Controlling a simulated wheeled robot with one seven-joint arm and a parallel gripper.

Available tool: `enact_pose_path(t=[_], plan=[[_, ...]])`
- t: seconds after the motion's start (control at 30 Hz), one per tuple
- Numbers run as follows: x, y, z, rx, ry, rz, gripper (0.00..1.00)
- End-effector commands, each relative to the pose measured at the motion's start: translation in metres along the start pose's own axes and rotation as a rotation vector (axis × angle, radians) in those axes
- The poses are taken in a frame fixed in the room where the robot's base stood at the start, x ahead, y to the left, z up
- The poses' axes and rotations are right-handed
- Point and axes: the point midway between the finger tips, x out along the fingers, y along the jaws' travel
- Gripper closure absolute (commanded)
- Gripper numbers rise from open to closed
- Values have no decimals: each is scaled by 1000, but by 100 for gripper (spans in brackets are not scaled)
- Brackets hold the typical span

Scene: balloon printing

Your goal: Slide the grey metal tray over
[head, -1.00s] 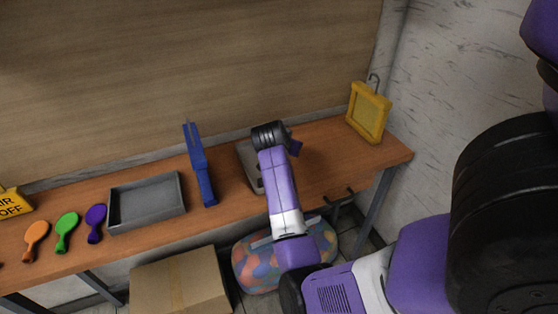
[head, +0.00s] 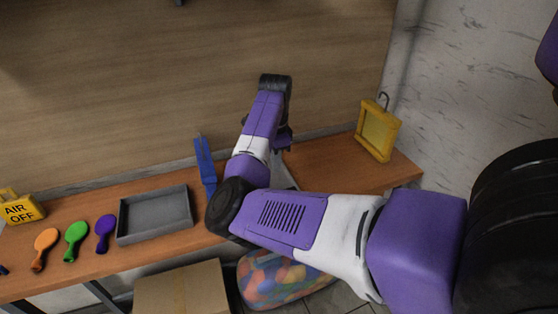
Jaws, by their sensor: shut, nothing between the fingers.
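A shallow grey rectangular tray (head: 181,228) lies on the left half of the wooden workbench and looks empty. My gripper (head: 284,139) is to the right of it, above the bench near the back board. My forearm and wrist cover most of the gripper, and its fingertips are hard to make out. It is shut and holds nothing. A second grey, flat object (head: 286,178) lies on the bench below my arm, mostly hidden, so I cannot tell its full shape.
A blue upright tool (head: 205,163) stands between the tray and my arm. Orange (head: 44,243), green (head: 75,236) and purple (head: 104,229) balloons lie left of the tray. A yellow "AIR OFF" sign (head: 22,209) is far left. A yellow frame (head: 378,132) stands right.

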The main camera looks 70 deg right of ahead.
Motion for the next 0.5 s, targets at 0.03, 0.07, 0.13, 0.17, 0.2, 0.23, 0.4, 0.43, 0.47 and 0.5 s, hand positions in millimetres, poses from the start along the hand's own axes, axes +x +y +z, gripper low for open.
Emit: enact_pose_path(t=[0.03,0.07,0.13,0.17,0.2,0.23,0.4,0.43,0.47,0.5], plan=[[9,1,0,-2,1,4,100],[15,1,0,-3,1,4,100],[29,1,1,-2,0,3,100],[35,1,1,-3,0,3,100],[43,1,0,-2,1,3,100],[49,1,0,-3,1,4,100],[65,0,-12,3,0,-2,100],[65,0,-17,3,1,-2,100],[65,0,-20,3,1,-2,100],[66,0,-25,2,0,-1,100]])
